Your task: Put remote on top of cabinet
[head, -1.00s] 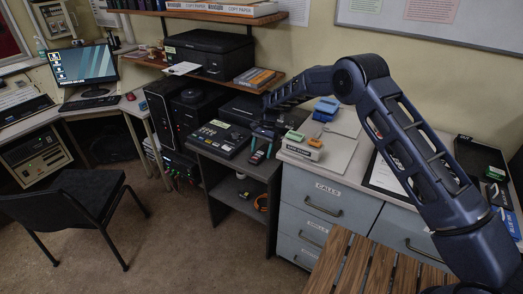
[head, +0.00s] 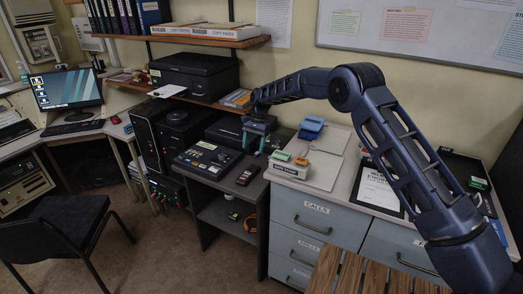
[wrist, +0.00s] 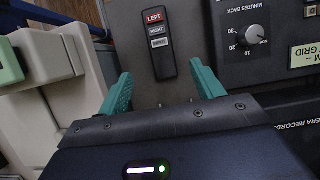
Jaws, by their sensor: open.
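The remote (head: 248,175) is a slim black handset lying on the dark shelf unit's top, next to a console with a dial. In the wrist view the remote (wrist: 160,62) shows a red LEFT button and pale buttons below it. My gripper (head: 262,141) has teal fingers spread apart and is above the back of the unit, beyond the remote. In the wrist view my gripper (wrist: 162,86) is open and empty, with the remote ahead of the gap between the fingers. The cabinet (head: 317,212) is blue-grey with labelled drawers and a pale top, just right of the shelf unit.
A black button console (head: 208,160) is left of the remote. A wooden slatted surface (head: 350,270) is in front.

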